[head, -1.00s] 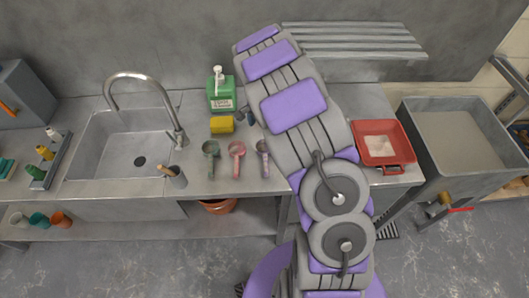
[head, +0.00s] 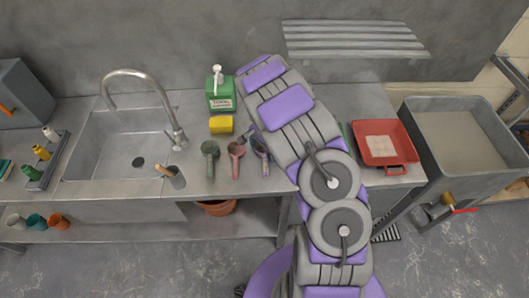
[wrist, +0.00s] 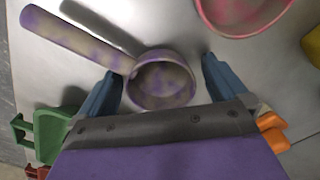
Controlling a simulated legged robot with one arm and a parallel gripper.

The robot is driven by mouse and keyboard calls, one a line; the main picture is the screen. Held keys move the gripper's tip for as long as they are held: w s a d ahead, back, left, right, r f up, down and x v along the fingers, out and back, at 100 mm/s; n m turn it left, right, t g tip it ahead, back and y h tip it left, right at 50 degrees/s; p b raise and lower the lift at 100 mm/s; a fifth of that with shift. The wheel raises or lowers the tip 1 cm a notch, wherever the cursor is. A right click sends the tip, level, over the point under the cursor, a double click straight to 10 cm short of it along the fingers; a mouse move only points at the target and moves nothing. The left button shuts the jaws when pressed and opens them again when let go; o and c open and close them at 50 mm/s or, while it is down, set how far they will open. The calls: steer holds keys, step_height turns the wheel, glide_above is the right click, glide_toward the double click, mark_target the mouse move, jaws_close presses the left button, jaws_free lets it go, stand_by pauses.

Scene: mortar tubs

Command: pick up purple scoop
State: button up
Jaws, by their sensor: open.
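The purple scoop (head: 265,167) lies on the metal counter, the rightmost of three scoops in a row, partly hidden by my gripper (head: 256,142) in the head view. In the wrist view, the mottled purple-grey scoop (wrist: 68,38) has its round cup between the two blue fingers of my gripper (wrist: 161,68). Its handle points to the upper left. The fingers are open, one on each side of the cup, with a visible gap. I cannot tell how far the fingertips are above the counter.
A pink scoop (head: 235,158) lies close by on the left, with a green scoop (head: 210,157) beyond it. A yellow sponge (head: 221,124) and a green bottle (head: 221,93) stand behind. A red tray (head: 405,142) is on the right and a sink (head: 105,145) on the left.

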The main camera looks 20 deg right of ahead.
steer(key=c, duration=1.1)
steer(key=shift+r, duration=0.1)
